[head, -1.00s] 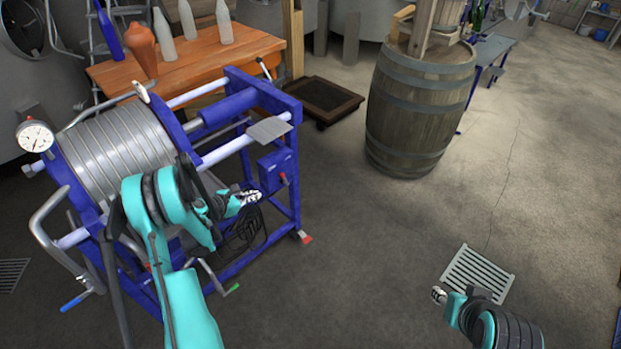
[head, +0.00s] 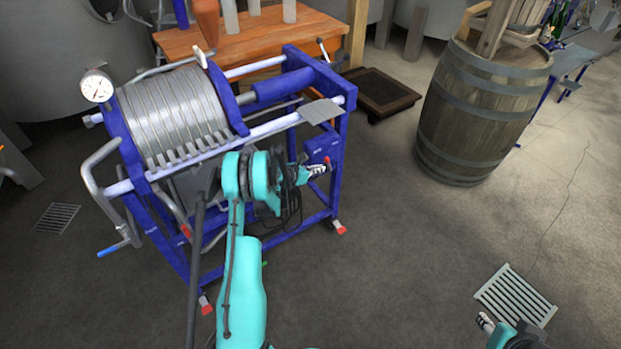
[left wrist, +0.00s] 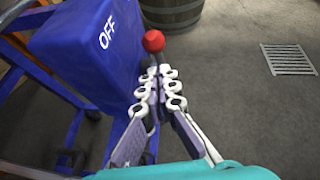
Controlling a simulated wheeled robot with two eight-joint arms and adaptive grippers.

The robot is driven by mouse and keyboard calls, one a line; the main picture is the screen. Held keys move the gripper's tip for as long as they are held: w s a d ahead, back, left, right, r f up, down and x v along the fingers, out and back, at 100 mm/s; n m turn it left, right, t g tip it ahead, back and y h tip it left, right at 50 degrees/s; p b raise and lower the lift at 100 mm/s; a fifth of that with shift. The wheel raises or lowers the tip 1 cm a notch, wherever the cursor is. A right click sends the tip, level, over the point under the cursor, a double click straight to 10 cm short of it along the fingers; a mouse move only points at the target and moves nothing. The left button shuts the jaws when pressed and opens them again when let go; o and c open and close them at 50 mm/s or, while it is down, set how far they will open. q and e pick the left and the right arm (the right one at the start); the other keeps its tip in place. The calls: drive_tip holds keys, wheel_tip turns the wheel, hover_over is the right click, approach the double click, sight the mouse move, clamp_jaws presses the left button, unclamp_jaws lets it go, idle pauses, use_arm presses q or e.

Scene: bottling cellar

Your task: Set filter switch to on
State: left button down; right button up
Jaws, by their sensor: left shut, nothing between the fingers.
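The filter (head: 175,120) is a machine with grey plates in a blue frame, at the left of the head view. Its blue switch box (head: 318,149) is on the near right end of the frame. In the left wrist view the box (left wrist: 85,55) bears the word OFF. A lever with a red knob (left wrist: 153,41) sticks out beside the box. My left gripper (left wrist: 155,76) is shut and empty, its fingertips right by the lever just below the knob; contact is unclear. My right gripper (head: 485,322) is at the lower right, far from the filter, too small to read.
A wooden barrel (head: 480,110) stands right of the filter. A wooden table (head: 250,38) with bottles is behind it, beside a dark low tray (head: 380,92). A floor grate (head: 515,295) lies near my right gripper. The floor between is clear.

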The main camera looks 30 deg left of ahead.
use_arm(q)
drive_tip(key=shift+w+d+r, duration=0.1)
drive_tip(key=shift+w+r, duration=0.1)
drive_tip(key=shift+w, duration=0.4)
drive_tip(key=shift+w+d+r+g+p, duration=0.15)
drive_tip(key=shift+r+g+p, duration=0.15)
drive_tip(key=shift+g+p, duration=0.25)
